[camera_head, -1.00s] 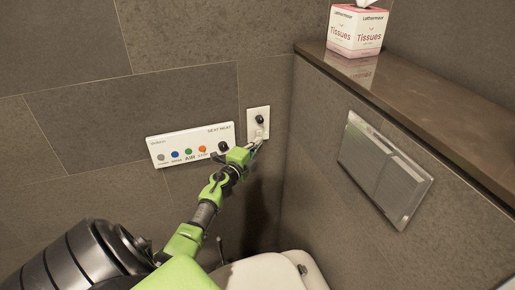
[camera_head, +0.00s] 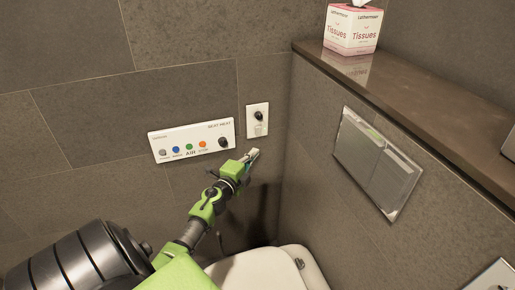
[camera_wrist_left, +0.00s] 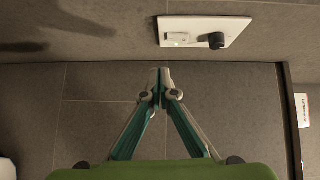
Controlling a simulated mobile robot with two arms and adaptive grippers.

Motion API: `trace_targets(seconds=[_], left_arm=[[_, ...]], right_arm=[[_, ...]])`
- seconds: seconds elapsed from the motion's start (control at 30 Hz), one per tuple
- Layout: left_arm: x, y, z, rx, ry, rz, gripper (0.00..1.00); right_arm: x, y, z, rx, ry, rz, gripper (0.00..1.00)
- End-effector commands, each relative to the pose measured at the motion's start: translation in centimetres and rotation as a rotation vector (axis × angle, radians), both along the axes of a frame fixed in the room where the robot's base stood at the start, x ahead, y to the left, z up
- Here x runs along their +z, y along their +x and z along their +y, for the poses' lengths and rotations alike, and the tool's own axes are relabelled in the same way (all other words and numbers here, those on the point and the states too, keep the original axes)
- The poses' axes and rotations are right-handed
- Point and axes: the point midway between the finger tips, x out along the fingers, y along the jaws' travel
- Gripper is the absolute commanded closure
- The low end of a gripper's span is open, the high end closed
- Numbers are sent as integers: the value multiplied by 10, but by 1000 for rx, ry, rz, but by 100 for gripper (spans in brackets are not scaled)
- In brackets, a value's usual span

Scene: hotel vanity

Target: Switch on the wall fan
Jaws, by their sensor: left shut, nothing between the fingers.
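A small white wall plate (camera_head: 251,112) is on the tiled wall near the corner. It has a black knob (camera_head: 258,116) and below it a pale switch (camera_head: 260,130). The wrist view shows the plate (camera_wrist_left: 232,27) at the top, with the knob (camera_wrist_left: 216,41) and the switch (camera_wrist_left: 178,38). My left gripper (camera_head: 254,153) is shut and empty, just below the plate and apart from it in the picture. Its closed tips (camera_wrist_left: 160,74) also show in the wrist view. No fan itself is visible. My right gripper is not in view.
A white seat-heat panel (camera_head: 185,137) with coloured buttons and a knob is left of the plate. A flush plate (camera_head: 378,163) is on the right wall. A tissue box (camera_head: 352,32) stands on the ledge (camera_head: 420,90). A white toilet (camera_head: 265,272) is below.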

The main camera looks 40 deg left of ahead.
Motion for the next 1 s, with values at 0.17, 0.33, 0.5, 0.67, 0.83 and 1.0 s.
trace_targets(seconds=[0.17,0.33,0.5,0.67,0.83,1.0], left_arm=[[-4,-29,-9,0,0,2,100],[-5,-44,-14,0,0,1,100],[-4,-48,-15,0,0,0,100],[-4,-48,-15,0,0,0,100],[-4,-47,-15,0,0,0,100],[-4,-47,-15,0,0,0,100]], right_arm=[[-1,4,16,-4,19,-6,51],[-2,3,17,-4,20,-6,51],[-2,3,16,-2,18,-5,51],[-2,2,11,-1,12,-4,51],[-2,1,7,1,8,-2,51],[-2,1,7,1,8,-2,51]])
